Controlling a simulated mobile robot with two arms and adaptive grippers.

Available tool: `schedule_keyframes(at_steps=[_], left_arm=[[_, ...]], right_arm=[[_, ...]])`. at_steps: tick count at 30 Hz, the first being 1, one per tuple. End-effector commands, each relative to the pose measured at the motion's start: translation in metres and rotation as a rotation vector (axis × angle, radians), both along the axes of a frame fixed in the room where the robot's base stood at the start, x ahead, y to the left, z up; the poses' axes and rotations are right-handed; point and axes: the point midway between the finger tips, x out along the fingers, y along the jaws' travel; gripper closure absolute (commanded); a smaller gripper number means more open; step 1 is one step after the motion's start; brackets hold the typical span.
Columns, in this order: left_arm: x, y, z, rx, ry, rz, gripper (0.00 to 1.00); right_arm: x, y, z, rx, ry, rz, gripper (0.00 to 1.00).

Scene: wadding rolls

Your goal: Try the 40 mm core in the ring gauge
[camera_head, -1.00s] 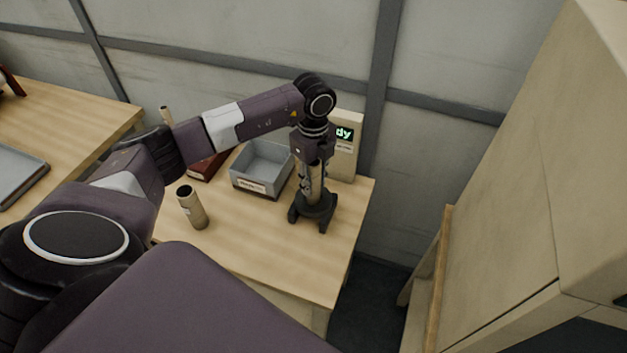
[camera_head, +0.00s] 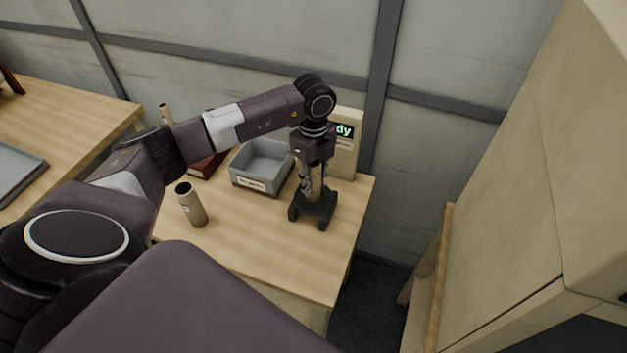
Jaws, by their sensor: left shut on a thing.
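My left gripper (camera_head: 308,219) points down over the right part of the table, in front of the display unit. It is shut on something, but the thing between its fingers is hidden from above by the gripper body. A tan cardboard core (camera_head: 191,206) stands on the table left of the gripper, apart from it, with its dark open end up. The top of another tan tube (camera_head: 165,114) shows behind my left arm. I cannot make out the ring gauge or read any core's size. My right gripper is not in view.
The wooden table (camera_head: 270,255) is clear in front. A grey open box (camera_head: 251,183) with a label sits left of the gripper; a dark red item (camera_head: 205,166) lies beside it. A beige unit (camera_head: 346,160) shows green "dy". A large beige cabinet (camera_head: 515,170) stands right.

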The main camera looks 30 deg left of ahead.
Motion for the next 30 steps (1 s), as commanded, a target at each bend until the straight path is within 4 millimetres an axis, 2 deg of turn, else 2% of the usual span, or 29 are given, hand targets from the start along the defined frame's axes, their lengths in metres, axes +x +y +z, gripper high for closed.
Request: schedule_keyframes(at_steps=[30], left_arm=[[0.000, 0.000, -0.012, 0.000, 0.000, 0.000, 0.96]], right_arm=[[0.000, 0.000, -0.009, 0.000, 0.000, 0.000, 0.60]])
